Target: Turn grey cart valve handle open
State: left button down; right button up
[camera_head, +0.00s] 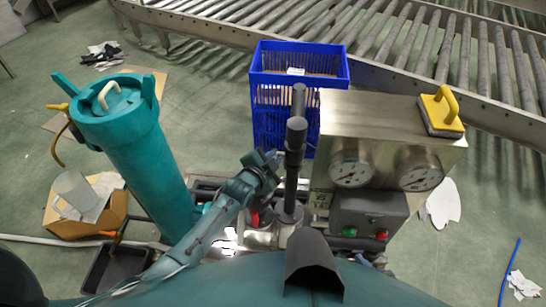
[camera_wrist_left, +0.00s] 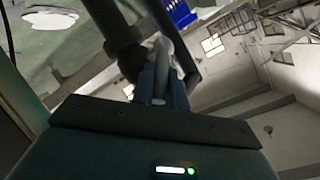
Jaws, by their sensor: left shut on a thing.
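The cart's steel cabinet (camera_head: 385,120) carries two round gauges (camera_head: 350,172) and stands right of a dark upright pipe (camera_head: 293,160). My left gripper (camera_head: 268,162) reaches in from the lower left and is at the left side of this pipe. In the left wrist view, its fingers (camera_wrist_left: 158,85) are shut on a grey rounded handle (camera_wrist_left: 165,50) beside dark pipes (camera_wrist_left: 112,25). The fingers cover part of the handle, and its turn angle cannot be told. In the head view the handle is mostly hidden by the gripper. My right gripper is not in view.
A teal cylinder (camera_head: 145,160) stands left of my left arm. A blue crate (camera_head: 300,60) is behind the pipe. A grey box with green and red buttons (camera_head: 368,215) is below the gauges. A yellow-handled block (camera_head: 441,110) sits on the cabinet. A roller conveyor (camera_head: 400,45) runs behind.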

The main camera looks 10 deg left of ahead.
pick_arm(q)
jog(key=c, duration=1.4)
grip_release()
jog(key=p+v, duration=0.1)
jog(key=v, duration=1.2)
jog(key=shift+r, duration=0.1)
jog(key=shift+c, duration=0.3)
